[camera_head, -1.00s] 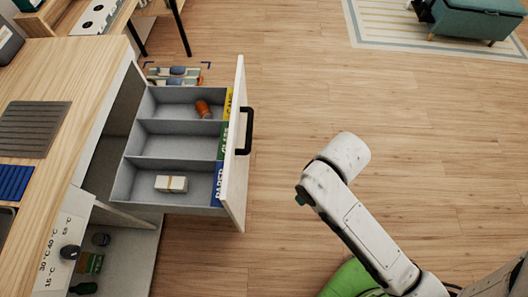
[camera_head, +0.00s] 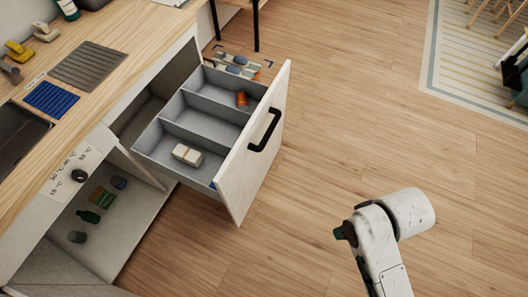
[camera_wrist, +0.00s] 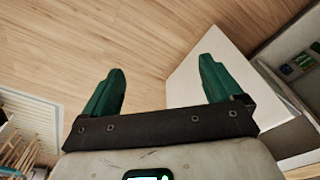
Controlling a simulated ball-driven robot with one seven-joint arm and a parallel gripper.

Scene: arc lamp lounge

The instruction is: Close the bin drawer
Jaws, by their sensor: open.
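The bin drawer (camera_head: 253,160) is pulled out of the counter, with its white front panel and black bar handle (camera_head: 265,130) facing right. Its grey inside has three compartments. An orange-brown container (camera_head: 241,99) lies in the far one and a pale banded block (camera_head: 187,155) in the near one; the middle one looks empty. In the wrist view my gripper (camera_wrist: 160,88) has its two green fingers spread apart with nothing between them. The white drawer front (camera_wrist: 195,85) shows beyond the right finger. In the head view my arm is right of the drawer, apart from it; the fingers are mostly hidden.
The wooden counter (camera_head: 125,30) runs along the left, with an open lower shelf (camera_head: 105,225) holding small items. A floor mat with items (camera_head: 238,65) lies behind the drawer. A striped rug (camera_head: 460,60) is at upper right. The wood floor between is clear.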

